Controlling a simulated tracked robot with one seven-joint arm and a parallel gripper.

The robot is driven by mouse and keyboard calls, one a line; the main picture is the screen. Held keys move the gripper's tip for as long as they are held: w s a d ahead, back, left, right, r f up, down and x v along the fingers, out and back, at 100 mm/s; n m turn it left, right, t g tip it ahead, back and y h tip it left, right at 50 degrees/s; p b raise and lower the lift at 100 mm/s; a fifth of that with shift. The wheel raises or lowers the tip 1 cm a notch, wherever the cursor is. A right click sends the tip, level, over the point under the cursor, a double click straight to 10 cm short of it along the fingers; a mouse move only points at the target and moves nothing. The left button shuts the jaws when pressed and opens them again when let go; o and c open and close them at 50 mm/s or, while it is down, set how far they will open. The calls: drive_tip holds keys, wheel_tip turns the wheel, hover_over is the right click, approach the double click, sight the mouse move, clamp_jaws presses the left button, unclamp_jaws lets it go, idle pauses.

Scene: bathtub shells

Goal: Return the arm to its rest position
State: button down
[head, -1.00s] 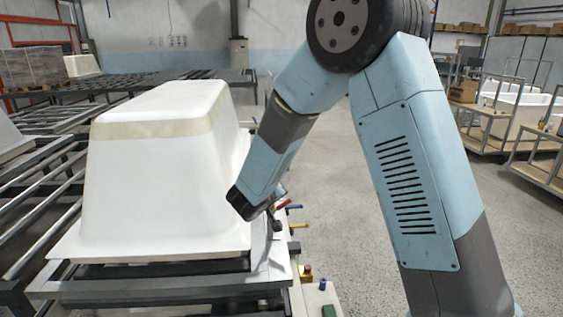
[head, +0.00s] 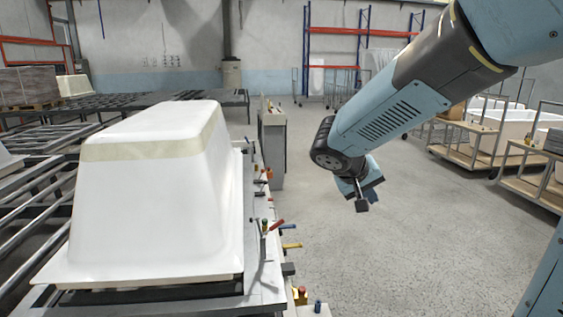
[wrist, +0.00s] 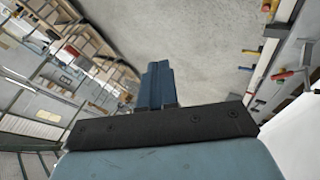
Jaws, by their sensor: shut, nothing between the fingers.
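My gripper (head: 362,206) hangs at the end of my arm over the bare floor, right of the bathtub shell and apart from it. In the wrist view my gripper's fingers (wrist: 158,86) show as a narrow blue pair, shut together with nothing between them. My arm reaches in from the upper right of the head view, bent at a dark joint. The white upside-down bathtub shell (head: 150,190) rests on a dark frame at the left, with a beige band near its top.
Toggle clamps with red (head: 277,225) and yellow (head: 291,246) handles line the shell's right side. A grey cabinet (head: 272,145) stands behind them. Carts with white tubs (head: 500,125) stand at the right. Roller conveyors (head: 30,200) lie at the left. The floor (head: 400,260) between is clear.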

drive_tip(key=s+d+r+y, duration=0.1)
drive_tip(key=s+r+y, duration=0.1)
drive_tip(key=s, duration=0.7)
drive_tip(key=s+d+r+y, duration=0.1)
drive_tip(key=s+r+y, duration=0.2)
drive_tip(key=s, duration=0.6)
drive_tip(key=shift+s+d+r+m+y, duration=0.15)
drive_tip(key=shift+s+m+y, duration=0.15)
drive_tip(key=shift+y, duration=0.6)
drive_tip(key=c, duration=1.8)
unclamp_jaws()
